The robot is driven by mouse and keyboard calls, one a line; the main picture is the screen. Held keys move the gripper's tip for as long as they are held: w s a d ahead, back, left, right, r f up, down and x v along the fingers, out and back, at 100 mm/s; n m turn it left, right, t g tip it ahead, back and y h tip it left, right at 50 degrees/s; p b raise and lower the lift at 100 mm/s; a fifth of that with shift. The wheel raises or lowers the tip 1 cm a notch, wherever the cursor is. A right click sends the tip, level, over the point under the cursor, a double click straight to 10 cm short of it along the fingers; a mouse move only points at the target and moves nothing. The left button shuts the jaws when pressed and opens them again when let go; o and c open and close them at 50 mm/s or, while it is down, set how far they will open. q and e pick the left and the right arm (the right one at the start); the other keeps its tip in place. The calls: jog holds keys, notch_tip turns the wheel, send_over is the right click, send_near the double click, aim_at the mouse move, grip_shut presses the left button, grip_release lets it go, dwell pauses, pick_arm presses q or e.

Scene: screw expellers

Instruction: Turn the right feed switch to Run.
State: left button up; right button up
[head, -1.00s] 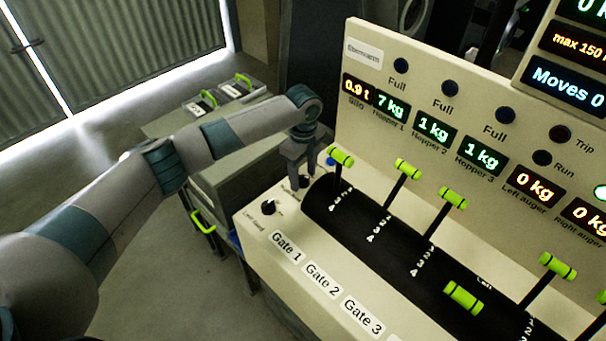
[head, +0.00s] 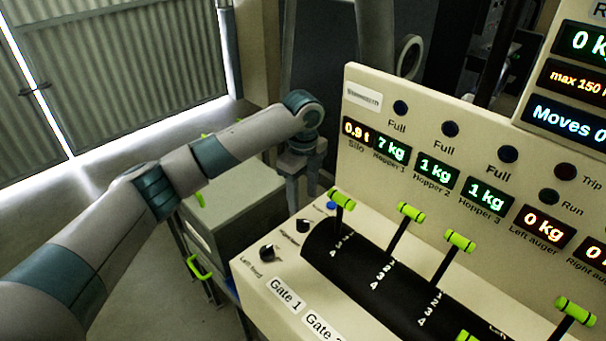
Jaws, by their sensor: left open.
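The right feed switch (head: 303,226) is a small dark knob on the cream control panel (head: 262,290), with a label beside it that is partly legible. The left feed switch (head: 267,252), a similar knob, sits nearer to me. My left gripper (head: 303,203) is open and points down, just above and behind the right feed switch in this view. Its fingers are apart and seem clear of the knob. The exact setting the knob points to is too small to read. My right gripper is not in view.
A blue button (head: 331,206) sits behind the right feed switch. A black drum with green-handled gate levers (head: 342,199) stands close on the right. An upright display board (head: 365,180) rises behind. A grey cabinet (head: 235,215) stands left of the panel.

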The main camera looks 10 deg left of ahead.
pick_arm(q)
notch_tip(320, 180, up, 8)
jog(key=b, duration=0.2)
jog(key=shift+r, duration=0.2)
jog(key=shift+f, duration=0.1)
